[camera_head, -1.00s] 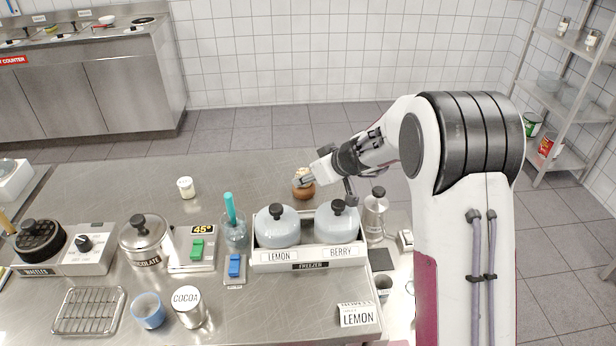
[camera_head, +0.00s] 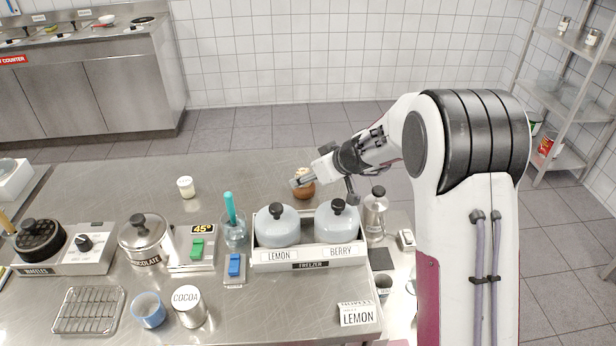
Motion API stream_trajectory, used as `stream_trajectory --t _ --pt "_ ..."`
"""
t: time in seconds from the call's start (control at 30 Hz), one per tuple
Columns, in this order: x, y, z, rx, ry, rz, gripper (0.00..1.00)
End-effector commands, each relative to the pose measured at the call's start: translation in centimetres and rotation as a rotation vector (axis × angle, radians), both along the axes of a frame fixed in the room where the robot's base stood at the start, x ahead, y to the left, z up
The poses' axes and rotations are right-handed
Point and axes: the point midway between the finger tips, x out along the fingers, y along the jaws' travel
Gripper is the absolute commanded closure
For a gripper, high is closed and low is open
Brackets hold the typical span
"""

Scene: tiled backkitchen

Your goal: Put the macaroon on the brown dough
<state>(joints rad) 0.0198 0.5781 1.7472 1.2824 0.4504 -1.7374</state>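My gripper (camera_head: 296,183) is at the end of the arm, behind the freezer box, pointing left and slightly down. Its fingers are small and seen from the side, so I cannot tell whether they are open or shut. A round brown thing (camera_head: 305,193), perhaps the brown dough, stands on the steel table just under and behind the fingers. A paler cream patch (camera_head: 302,171) shows above it, partly hidden by the gripper. I cannot tell whether this patch is the macaroon, or whether the gripper touches it. No other macaroon is clearly visible.
The freezer box (camera_head: 311,258) with two lidded grey pots stands in front of the gripper. A small cream jar (camera_head: 186,187) stands to the left. The table between jar and gripper is clear.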

Motion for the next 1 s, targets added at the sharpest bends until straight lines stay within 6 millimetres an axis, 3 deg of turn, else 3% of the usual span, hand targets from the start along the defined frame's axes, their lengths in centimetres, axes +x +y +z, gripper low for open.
stream_trajectory --t 1.0 --pt "-6.2 -4.4 7.6 0.001 -0.001 -0.001 0.54"
